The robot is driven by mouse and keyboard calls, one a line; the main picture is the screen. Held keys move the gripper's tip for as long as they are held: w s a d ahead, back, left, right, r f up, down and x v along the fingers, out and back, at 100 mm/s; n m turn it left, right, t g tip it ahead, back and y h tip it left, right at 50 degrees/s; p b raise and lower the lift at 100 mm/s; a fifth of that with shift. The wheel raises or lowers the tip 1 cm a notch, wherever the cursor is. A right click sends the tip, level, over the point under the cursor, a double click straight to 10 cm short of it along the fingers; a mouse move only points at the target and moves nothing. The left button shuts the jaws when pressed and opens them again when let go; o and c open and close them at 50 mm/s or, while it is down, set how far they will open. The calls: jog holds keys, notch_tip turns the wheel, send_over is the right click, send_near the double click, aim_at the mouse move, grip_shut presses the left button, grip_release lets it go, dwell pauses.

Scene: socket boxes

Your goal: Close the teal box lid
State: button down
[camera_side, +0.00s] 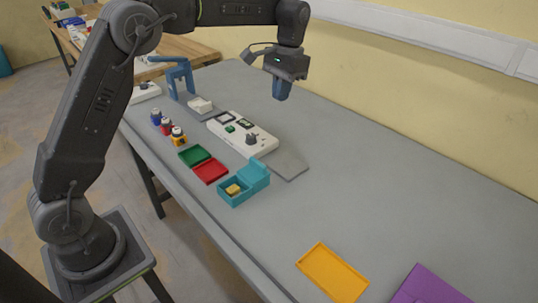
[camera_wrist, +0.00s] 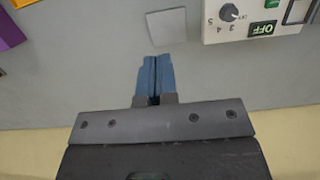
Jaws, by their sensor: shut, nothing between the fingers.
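The teal box (camera_side: 236,193) stands on the grey table in the side view, with a small yellow block (camera_side: 233,189) inside it. Its teal lid (camera_side: 254,175) is raised at the box's back right edge, so the box is open. My gripper (camera_side: 281,95) is up and behind the box, above the back part of the table near the wall. Its blue fingers are shut with nothing between them. In the wrist view the shut fingers (camera_wrist: 154,75) point at bare table, and the teal box is not in that view.
A white panel with a knob (camera_side: 243,134) lies behind the box; it also shows in the wrist view (camera_wrist: 255,18). Green (camera_side: 194,156) and red (camera_side: 210,171) trays sit left of the box. An orange tray (camera_side: 332,273) and purple piece (camera_side: 430,287) lie front right.

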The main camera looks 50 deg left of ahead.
aim_at(249, 180)
jog(key=f, duration=0.6)
jog(key=w+f+g, duration=0.1)
jog(key=f, duration=0.5)
jog(key=a+f+g, duration=0.1)
jog(key=f, duration=0.5)
jog(key=shift+w+a, duration=0.1)
jog(key=shift+w, duration=0.1)
jog(key=shift+s+f, duration=0.2)
jog(key=shift+s, duration=0.45)
jog(key=shift+s+f, duration=0.15)
jog(key=shift+s, duration=1.35)
jog(key=s, duration=0.7)
jog(key=shift+s+f, duration=0.1)
jog(key=shift+s, duration=0.1)
jog(key=shift+s+f, duration=0.1)
jog(key=shift+s, duration=0.2)
